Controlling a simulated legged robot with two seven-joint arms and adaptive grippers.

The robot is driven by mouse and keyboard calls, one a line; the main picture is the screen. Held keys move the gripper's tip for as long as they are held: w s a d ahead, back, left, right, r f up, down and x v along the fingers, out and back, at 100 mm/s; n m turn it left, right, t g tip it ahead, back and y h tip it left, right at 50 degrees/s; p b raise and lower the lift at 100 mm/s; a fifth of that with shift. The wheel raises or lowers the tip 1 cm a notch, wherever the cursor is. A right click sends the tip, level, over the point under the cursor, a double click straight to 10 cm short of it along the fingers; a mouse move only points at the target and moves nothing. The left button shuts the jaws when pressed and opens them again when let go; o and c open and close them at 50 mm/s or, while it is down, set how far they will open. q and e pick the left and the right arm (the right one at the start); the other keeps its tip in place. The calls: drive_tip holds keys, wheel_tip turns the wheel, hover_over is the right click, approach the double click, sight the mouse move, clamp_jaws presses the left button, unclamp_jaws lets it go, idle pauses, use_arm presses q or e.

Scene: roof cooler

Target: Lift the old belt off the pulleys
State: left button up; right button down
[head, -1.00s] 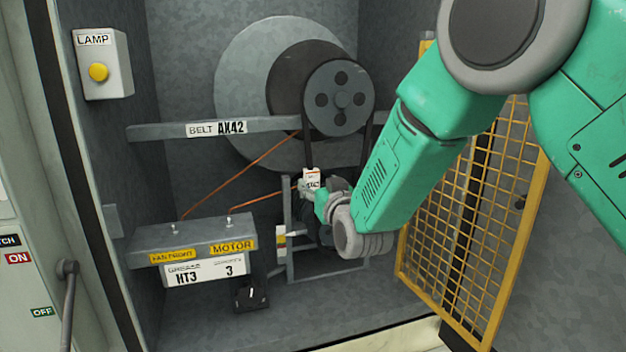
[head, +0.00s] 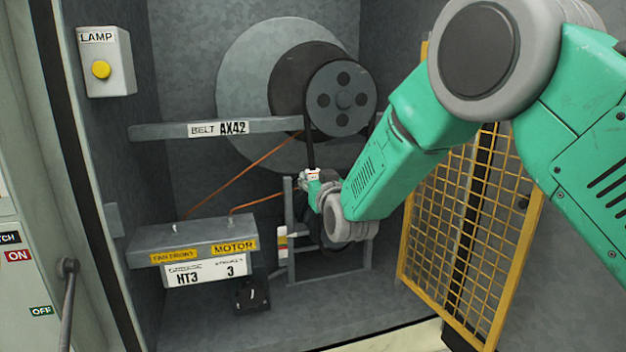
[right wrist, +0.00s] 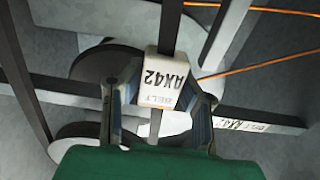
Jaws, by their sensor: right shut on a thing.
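The old belt (head: 310,152) is a dark band. Its left run comes down from the upper pulley (head: 340,98), a grey disc with round holes. A white block marked BELT AX42 (right wrist: 165,78) sits on the belt (right wrist: 172,25). My right gripper (head: 312,180) is shut on this block, one finger on each side in the right wrist view (right wrist: 160,105). The belt still appears to pass over the upper pulley. The lower pulley and motor are mostly hidden behind my right gripper and forearm. My left gripper is not in view.
A grey bar labelled BELT AX42 (head: 165,131) crosses the housing. A yellow mesh guard (head: 465,230) stands open at the right. Orange cables (head: 240,178) run from the grey motor box (head: 190,240). A lamp switch (head: 104,62) is on the left wall.

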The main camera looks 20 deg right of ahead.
drive_tip(key=shift+r, duration=0.3)
drive_tip(key=shift+w+r+p, duration=0.1)
drive_tip(key=shift+r+p, duration=0.2)
drive_tip(key=shift+r, duration=0.1)
idle(1.2)
drive_tip(key=shift+s, duration=2.4)
drive_tip(key=s+r, duration=0.1)
drive_tip(key=s, duration=1.1)
drive_tip(key=shift+d, duration=0.25)
idle(1.2)
drive_tip(key=shift+s+f+b, duration=0.1)
drive_tip(key=shift+b, duration=0.25)
idle(0.4)
